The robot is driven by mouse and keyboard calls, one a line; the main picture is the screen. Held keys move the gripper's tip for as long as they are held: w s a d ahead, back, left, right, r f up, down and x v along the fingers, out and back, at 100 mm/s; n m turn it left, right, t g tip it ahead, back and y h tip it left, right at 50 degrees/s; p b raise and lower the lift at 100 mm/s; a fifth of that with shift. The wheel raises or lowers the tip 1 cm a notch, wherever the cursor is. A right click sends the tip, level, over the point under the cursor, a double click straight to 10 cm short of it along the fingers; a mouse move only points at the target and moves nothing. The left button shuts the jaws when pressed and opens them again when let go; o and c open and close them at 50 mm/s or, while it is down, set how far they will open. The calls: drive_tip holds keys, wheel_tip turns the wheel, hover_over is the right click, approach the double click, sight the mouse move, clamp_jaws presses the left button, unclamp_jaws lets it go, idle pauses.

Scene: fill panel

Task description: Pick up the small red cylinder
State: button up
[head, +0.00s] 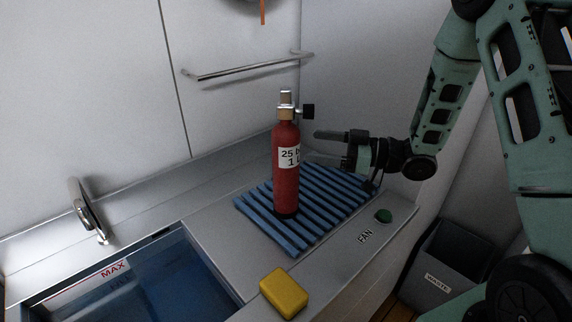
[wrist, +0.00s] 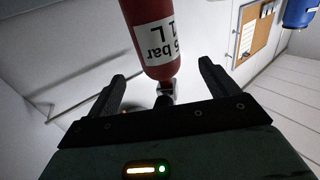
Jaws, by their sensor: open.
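The small red cylinder (head: 286,180) stands upright on a blue slatted mat (head: 335,193). It has a brass valve with a black knob on top and a white label with partly readable text. My gripper (head: 330,150) is to the right of the cylinder in the head view, at about the height of its upper body. In the wrist view the red cylinder (wrist: 150,20) shows beyond and between the two dark fingers of my gripper (wrist: 162,85). The fingers are apart with nothing held between them. I cannot tell the exact gap between fingers and cylinder.
A yellow sponge-like block (head: 284,292) lies at the counter's front edge, beside a water basin (head: 150,280) marked MAX. A metal rail (head: 245,68) runs along the wall behind. A waste bin (head: 440,265) stands lower right.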

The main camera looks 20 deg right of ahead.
sight(278, 137)
drive_tip(key=shift+p+x, duration=1.9)
drive_tip(key=shift+x, duration=3.25)
drive_tip(key=shift+w+d+r, duration=0.1)
drive_tip(key=shift+r, duration=0.05)
clamp_jaws()
drive_tip(key=shift+r, duration=0.2)
